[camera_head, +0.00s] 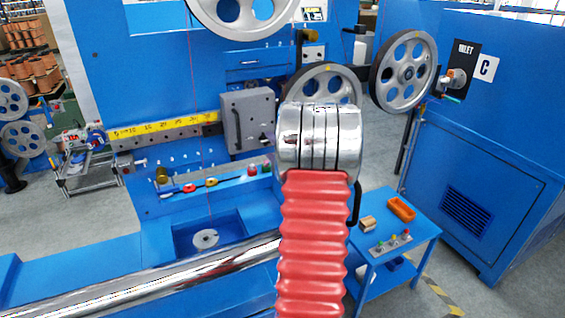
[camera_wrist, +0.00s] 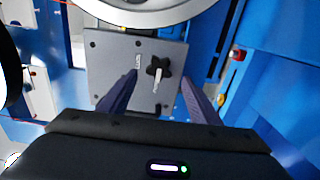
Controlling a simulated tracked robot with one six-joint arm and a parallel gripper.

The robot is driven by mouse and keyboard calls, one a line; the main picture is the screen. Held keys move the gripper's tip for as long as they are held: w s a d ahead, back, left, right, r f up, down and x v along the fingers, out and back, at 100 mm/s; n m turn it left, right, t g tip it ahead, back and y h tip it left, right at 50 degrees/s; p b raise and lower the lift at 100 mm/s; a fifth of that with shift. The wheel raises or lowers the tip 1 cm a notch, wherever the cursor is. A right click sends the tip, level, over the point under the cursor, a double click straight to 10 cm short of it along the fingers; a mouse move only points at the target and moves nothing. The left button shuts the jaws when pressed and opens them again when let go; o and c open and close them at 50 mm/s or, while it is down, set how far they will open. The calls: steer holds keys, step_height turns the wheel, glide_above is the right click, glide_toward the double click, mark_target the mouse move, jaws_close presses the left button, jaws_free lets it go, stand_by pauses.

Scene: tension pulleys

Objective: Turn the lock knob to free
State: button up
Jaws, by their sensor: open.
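The lock knob (camera_wrist: 159,66) is dark and star-shaped. It sits on a grey plate (camera_wrist: 105,62) in the wrist view, with a pale pointer or strip just below it and small pale lettering to its left. My gripper (camera_wrist: 158,77) is open, with one dark finger low on each side of the knob. The fingers appear apart from the knob; the remaining depth is hard to judge. In the head view the grey plate (camera_head: 236,118) shows left of my arm, while the knob and my gripper are hidden there.
A large pulley wheel (camera_wrist: 140,10) overhangs the plate's top edge. In the head view, pulleys (camera_head: 404,72) stand right of my arm, and a yellow scale (camera_head: 155,129) runs left of the plate. A small blue table (camera_head: 405,237) stands at lower right.

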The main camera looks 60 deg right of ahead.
steer(key=v, duration=0.9)
steer(key=shift+s, duration=0.25)
steer(key=shift+a+f, duration=0.1)
steer(key=shift+a, duration=0.05)
